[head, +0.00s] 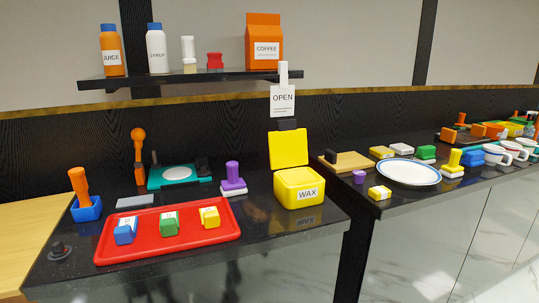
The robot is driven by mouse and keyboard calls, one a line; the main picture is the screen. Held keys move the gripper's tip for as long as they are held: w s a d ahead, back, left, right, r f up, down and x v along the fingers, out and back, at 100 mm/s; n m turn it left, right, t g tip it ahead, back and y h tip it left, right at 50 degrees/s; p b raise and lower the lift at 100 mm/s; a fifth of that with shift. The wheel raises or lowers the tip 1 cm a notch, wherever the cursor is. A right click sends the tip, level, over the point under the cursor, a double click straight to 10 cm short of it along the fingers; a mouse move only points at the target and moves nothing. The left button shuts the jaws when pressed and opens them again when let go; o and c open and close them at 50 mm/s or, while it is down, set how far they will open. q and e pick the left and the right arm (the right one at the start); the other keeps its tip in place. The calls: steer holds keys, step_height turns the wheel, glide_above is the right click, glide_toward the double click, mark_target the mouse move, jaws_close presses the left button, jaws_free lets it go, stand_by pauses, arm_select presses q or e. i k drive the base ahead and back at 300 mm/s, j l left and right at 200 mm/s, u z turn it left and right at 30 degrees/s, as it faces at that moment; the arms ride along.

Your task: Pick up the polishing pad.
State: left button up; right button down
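No label marks a polishing pad, so I cannot tell for sure which thing it is. A purple-handled block with a pale base (233,180) stands upright on the dark counter, left of the yellow wax box (299,188), whose lid is open. A flat grey block (134,201) lies behind the red tray. A similar yellow-handled block with a white base (452,165) stands on the right counter beside the plate. Neither of my grippers shows in the head view.
A red tray (112,256) holds blue, green and yellow blocks near the front edge. A blue holder (87,210) with an orange handle stands at left. A teal board (158,184) lies behind. A shelf (190,79) with bottles and an OPEN sign (283,98) overhang the back.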

mark_target(234, 186)
steer(key=i+l+u, duration=0.1)
steer(key=i+l, duration=0.2)
steer(key=i, duration=0.2)
steer(key=i+l, duration=0.35)
steer(key=i+u, duration=0.05)
steer(key=i, duration=0.05)
